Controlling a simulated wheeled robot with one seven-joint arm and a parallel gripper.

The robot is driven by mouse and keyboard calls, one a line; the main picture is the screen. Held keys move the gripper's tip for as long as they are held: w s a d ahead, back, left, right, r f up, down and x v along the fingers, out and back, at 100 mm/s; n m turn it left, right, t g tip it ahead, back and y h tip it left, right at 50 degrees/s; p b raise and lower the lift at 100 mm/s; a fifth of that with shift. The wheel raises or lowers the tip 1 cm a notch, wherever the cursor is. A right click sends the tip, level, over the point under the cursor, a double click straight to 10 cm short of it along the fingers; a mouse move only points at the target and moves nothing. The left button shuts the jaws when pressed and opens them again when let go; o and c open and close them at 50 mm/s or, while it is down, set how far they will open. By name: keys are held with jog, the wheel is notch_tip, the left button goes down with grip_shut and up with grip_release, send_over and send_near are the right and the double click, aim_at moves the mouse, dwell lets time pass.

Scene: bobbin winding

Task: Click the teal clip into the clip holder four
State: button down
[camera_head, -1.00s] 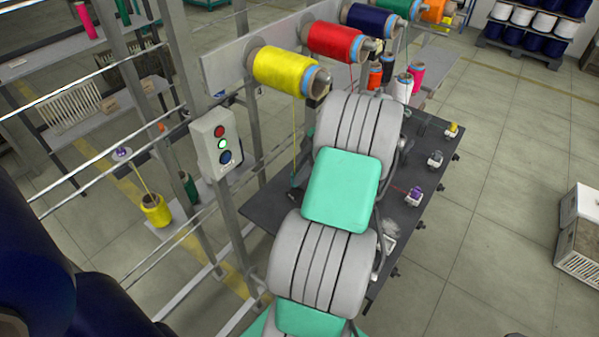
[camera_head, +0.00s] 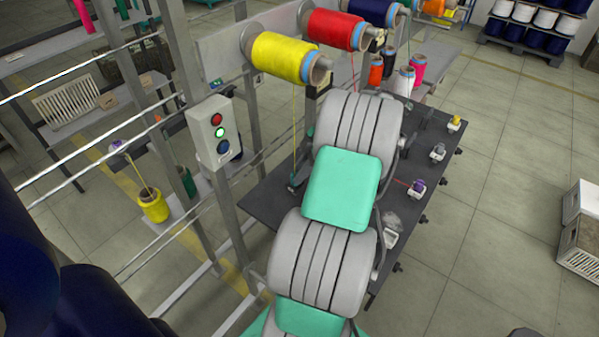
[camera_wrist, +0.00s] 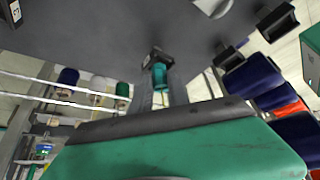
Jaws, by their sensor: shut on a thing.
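The small teal clip (camera_wrist: 160,76) shows in the middle of the wrist view, against a dark block (camera_wrist: 159,56) at the table's edge, which looks like a clip holder. I cannot read a number on that block or tell whether the clip is seated in it or only touching. My gripper (camera_wrist: 161,90) is shut on the clip; its fingers are small and hard to make out past my large teal hand cover.
The dark table (camera_head: 265,205) carries small holders along its right edge, one with a purple piece (camera_head: 417,187). Yellow (camera_head: 283,58) and red (camera_head: 335,29) spools hang above it. A button box (camera_head: 214,132) and metal rails stand left.

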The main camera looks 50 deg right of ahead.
jog(key=shift+f+b, duration=0.35)
jog(key=shift+f, duration=0.15)
jog(key=c, duration=1.2)
grip_release()
jog(key=shift+r, duration=0.1)
jog(key=shift+r, duration=0.1)
jog(key=v, duration=0.7)
jog(key=shift+s+d+r+p, duration=0.15)
jog(key=shift+r+p, duration=0.1)
jog(key=shift+p, duration=0.1)
